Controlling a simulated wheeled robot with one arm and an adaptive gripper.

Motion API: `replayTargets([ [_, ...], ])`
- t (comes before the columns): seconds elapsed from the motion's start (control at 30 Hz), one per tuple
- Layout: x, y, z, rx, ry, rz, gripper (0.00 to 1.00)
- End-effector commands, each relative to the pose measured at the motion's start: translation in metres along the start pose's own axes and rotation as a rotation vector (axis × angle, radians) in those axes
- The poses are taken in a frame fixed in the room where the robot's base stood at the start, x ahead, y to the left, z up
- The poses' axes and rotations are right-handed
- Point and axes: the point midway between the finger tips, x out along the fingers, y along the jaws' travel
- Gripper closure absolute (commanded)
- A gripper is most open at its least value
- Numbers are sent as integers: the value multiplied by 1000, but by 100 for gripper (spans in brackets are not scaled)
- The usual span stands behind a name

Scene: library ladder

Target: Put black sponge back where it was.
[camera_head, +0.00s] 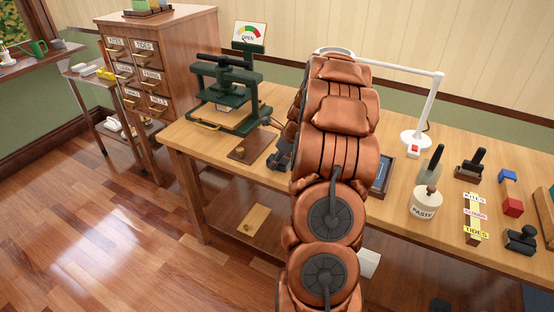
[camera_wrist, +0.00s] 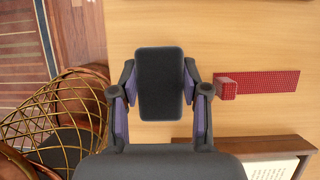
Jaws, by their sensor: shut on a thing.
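The black sponge (camera_wrist: 160,80) is a dark rounded block in the wrist view. My gripper (camera_wrist: 160,95) has its two fingers on the block's left and right sides and is shut on it. Pale wooden tabletop shows around the block; I cannot tell whether it touches the wood. In the head view my gripper (camera_head: 282,156) is partly seen left of my arm, over the workbench (camera_head: 400,210). The sponge cannot be made out there.
A red strip (camera_wrist: 268,82) and red block (camera_wrist: 227,90) lie right of my gripper. A wire basket (camera_wrist: 50,125) is at left, a framed paper (camera_wrist: 275,170) at lower right. A green press (camera_head: 225,90), white lamp (camera_head: 415,137) and paste jar (camera_head: 424,203) stand on the bench.

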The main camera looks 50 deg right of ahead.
Motion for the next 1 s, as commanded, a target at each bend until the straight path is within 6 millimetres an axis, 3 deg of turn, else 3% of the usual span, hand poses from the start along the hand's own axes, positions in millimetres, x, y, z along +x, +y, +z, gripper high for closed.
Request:
replayTargets([
  [0.17, 1, 0, -1, 1, 0, 1, 98],
  [0.2, 2, 0, -1, 1, 0, 1, 53],
  [0.43, 2, 0, -1, 0, 0, 0, 30],
  [0.8, 0, 0, 0, 0, -1, -1, 29],
  [1.0, -24, -1, 0, 0, -3, -4, 29],
])
